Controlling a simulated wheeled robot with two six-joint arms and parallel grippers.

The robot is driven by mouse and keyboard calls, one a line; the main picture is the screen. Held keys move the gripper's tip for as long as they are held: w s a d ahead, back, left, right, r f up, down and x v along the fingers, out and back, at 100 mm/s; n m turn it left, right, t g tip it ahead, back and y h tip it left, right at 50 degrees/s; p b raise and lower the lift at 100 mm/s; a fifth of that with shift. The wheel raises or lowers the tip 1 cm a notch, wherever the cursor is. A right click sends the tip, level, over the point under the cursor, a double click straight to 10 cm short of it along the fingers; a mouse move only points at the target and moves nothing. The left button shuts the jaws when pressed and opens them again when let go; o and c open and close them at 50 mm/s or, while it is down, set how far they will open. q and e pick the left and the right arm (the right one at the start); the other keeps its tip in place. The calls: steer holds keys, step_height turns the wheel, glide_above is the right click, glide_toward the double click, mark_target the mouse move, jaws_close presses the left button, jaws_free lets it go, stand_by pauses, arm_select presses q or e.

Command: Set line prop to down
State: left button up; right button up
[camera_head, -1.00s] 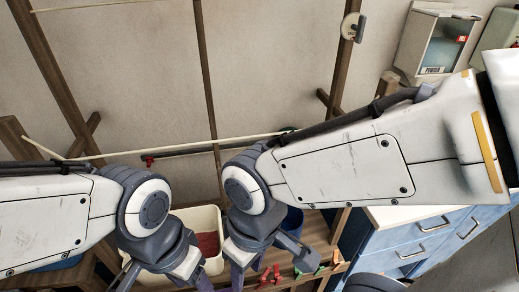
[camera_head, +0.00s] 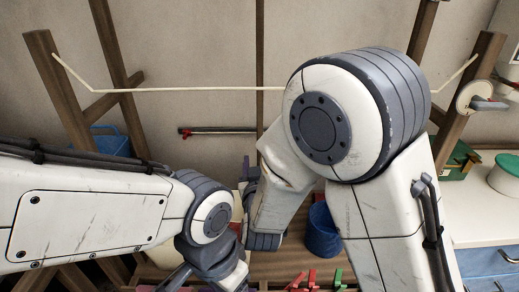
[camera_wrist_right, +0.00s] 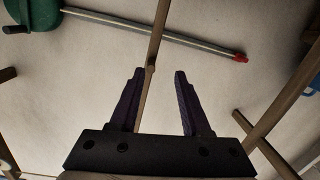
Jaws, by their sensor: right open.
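A metal rod with a red tip (camera_head: 215,131) lies roughly level along the wall. My right gripper (camera_wrist_right: 159,70) is open and empty in the right wrist view, with the pole (camera_wrist_right: 153,50) showing between and beyond its fingers. In the head view my right arm hides most of it. My left gripper (camera_head: 208,275) is low, partly cut off by the bottom edge.
A white disc with a grey handle (camera_head: 476,97) is on the right post (camera_head: 470,85). A blue bucket (camera_head: 322,232) stands below my right arm. Several red and green pegs (camera_head: 312,279) sit at the front. A white counter (camera_head: 490,225) is at right.

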mark_target(260, 140)
steer(key=shift+t+h, duration=0.4)
steer(key=shift+t, duration=0.1)
steer(key=w, duration=0.7)
steer(key=w+d, duration=0.1)
steer(key=w, duration=0.2)
steer(key=shift+w+r+p, duration=0.1)
steer(key=shift+w+p, duration=0.25)
steer(key=shift+w, duration=0.05)
jaws_close()
stand_by(0.5)
